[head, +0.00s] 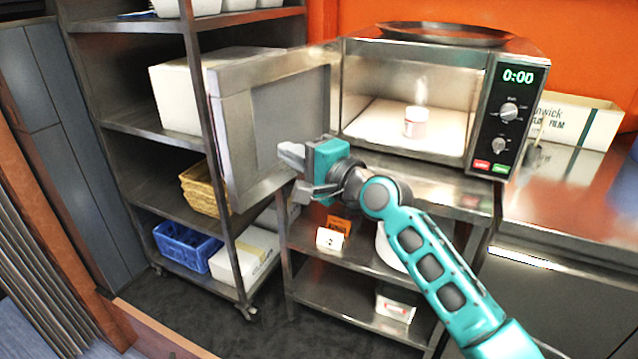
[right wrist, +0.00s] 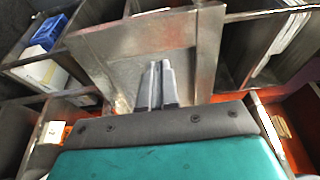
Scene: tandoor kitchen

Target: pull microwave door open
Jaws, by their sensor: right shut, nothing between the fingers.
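The microwave (head: 398,87) stands on a steel shelf unit, its display reading 0:00. Its door (head: 228,110) is swung wide open to the left, and the lit inside shows a small white and red container (head: 416,122). My right gripper (head: 290,170) is in front of the inner face of the door, near its lower part. In the right wrist view the fingers (right wrist: 160,84) are shut together with nothing between them, and the door (right wrist: 135,50) fills the space ahead of them. Whether the fingertips touch the door I cannot tell. My left gripper is not in view.
A wheeled rack (head: 137,122) with a white box, wicker baskets and a blue crate (head: 186,245) stands left, close behind the door. A dark pan (head: 445,34) lies on the microwave. A steel counter (head: 565,200) with a cardboard box (head: 577,120) is right. Floor shows at lower left.

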